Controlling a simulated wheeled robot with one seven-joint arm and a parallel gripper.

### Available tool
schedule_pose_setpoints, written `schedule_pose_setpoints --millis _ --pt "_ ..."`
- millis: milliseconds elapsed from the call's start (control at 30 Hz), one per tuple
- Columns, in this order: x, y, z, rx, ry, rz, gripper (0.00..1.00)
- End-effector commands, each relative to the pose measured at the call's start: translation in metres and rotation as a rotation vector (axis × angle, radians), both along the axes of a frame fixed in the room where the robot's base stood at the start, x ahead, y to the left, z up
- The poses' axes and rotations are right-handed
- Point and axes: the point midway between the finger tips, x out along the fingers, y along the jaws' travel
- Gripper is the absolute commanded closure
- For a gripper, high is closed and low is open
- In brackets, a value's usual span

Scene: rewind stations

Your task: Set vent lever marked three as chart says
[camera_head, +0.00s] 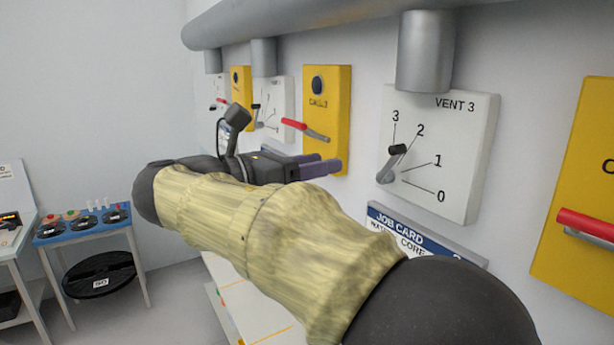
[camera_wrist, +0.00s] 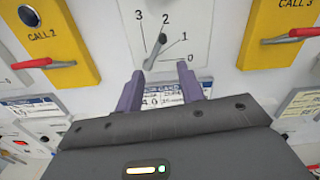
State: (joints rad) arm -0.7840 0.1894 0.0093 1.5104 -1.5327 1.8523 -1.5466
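The white VENT 3 plate (camera_head: 470,130) is on the wall at right in the head view. Its grey lever with a dark knob (camera_head: 397,150) slants up; in the wrist view the lever (camera_wrist: 156,50) points roughly toward the 2. My gripper (camera_head: 325,166) is left of the plate in the head view, apart from the lever. In the wrist view my gripper (camera_wrist: 162,91) is open and empty, its fingers below the lever. A job card (camera_head: 400,225) hangs under the plate, partly hidden by my arm; its smaller text cannot be read.
Yellow CALL panels with red handles flank the plate, the CALL 2 panel (camera_head: 340,100) at left and another (camera_head: 585,180) at right. A grey pipe (camera_head: 425,50) comes down above the plate. A blue-topped stand (camera_head: 85,228) is far left.

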Motion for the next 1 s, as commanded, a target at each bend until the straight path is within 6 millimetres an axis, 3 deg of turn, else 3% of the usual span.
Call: schedule_pose_setpoints --millis 100,400,567,600,667,767,867,1000 --pt "-0.005 0.010 -0.001 0.000 0.000 0.002 0.62" --pt "-0.007 0.011 0.000 0.000 0.000 0.000 0.62" --pt "-0.002 0.006 -0.011 0.022 0.010 0.005 0.93" --pt "0.003 0.002 -0.021 0.042 0.016 0.011 1.00" --pt "0.010 -0.007 -0.042 0.091 0.030 0.019 1.00" --pt "0.023 -0.030 -0.098 0.233 0.057 0.023 1.00" --pt "0.026 -0.057 -0.171 0.453 0.065 -0.017 1.00" --pt "0.006 -0.088 -0.273 0.817 0.011 -0.176 1.00"
